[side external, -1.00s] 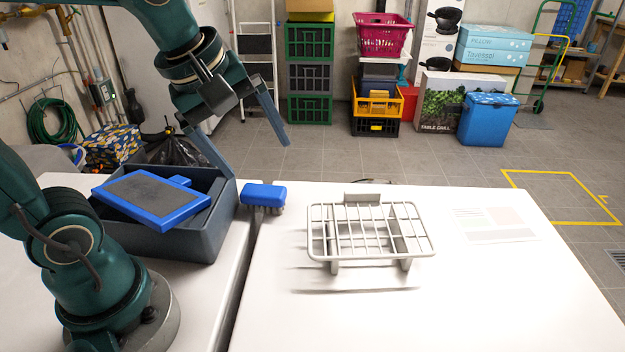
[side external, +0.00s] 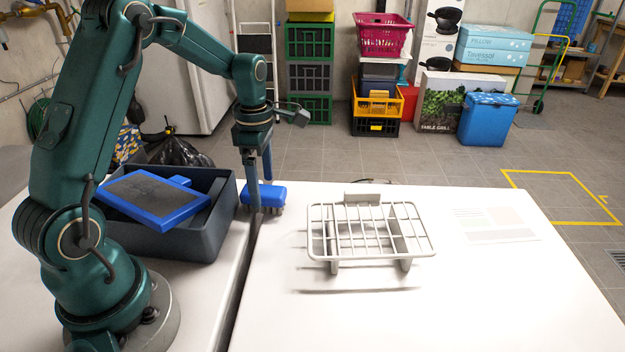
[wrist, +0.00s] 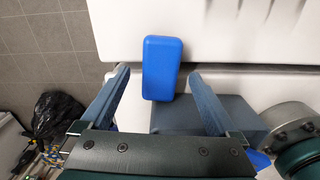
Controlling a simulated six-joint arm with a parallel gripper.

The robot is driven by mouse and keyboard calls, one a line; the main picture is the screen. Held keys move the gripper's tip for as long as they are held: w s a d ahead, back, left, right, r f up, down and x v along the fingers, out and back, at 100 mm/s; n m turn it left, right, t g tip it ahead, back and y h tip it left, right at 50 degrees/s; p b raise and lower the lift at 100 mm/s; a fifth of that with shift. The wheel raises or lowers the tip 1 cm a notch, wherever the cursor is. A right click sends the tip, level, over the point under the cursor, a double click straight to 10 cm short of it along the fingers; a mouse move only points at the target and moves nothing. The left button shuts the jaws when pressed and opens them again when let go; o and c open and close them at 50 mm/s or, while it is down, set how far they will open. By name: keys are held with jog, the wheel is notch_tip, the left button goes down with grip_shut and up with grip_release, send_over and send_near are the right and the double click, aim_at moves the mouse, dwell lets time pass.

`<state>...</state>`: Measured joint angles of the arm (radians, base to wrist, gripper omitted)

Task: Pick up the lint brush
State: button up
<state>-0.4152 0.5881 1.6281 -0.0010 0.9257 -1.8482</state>
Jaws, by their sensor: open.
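The lint brush, a small blue block with a greyish underside (side external: 274,195), sits beside the dark bin, by the seam between the two white tables. In the wrist view its plain blue top (wrist: 162,68) lies between my fingertips, lengthwise along the fingers. My gripper (side external: 260,200) points down at the brush, with one finger in front of it, hiding its left part. In the wrist view my gripper (wrist: 159,74) is open, with a visible gap on each side of the brush. Whether the fingertips reach the table is unclear.
The dark bin (side external: 190,243) stands close on the left, holding a blue-framed flat object with a grey face (side external: 150,198). A white wire rack (side external: 320,245) stands on the right table. A printed sheet (side external: 495,224) lies farther right. The right table's front is clear.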

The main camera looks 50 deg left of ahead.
aim_at(263, 190)
jog(key=shift+f, duration=1.45)
jog(key=c, duration=1.5)
notch_tip(263, 190, up, 10)
jog(key=shift+r, duration=0.1)
